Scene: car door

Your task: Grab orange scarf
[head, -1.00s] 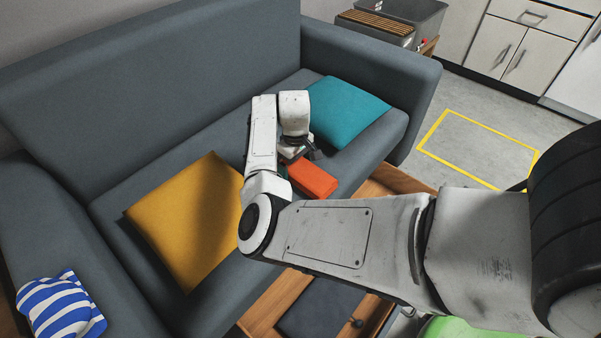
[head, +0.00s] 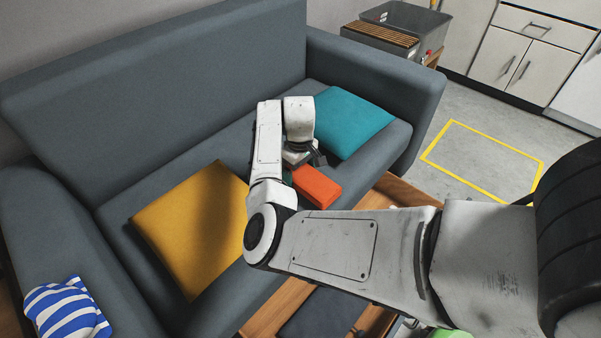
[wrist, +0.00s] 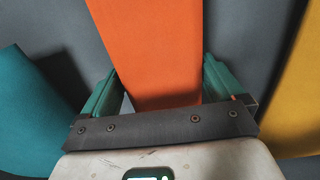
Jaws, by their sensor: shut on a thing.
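The orange scarf (head: 316,187) is a folded, block-like bundle at the front of the grey sofa's seat, between the teal and yellow cushions. In the wrist view the scarf (wrist: 150,50) runs from the top edge down between the fingers. My gripper (head: 300,168) is over the seat at the scarf's back end, partly hidden by my arm. In the wrist view my gripper (wrist: 160,88) has one green finger on each side of the scarf and is shut on it. Whether the scarf is lifted off the seat is not clear.
The grey sofa (head: 200,75) holds a teal cushion (head: 350,122), a yellow cushion (head: 190,225) and a blue-striped cloth (head: 66,310). A wooden table (head: 395,188) stands close in front, under my arm. Open floor (head: 480,160) with a yellow outline lies at the right.

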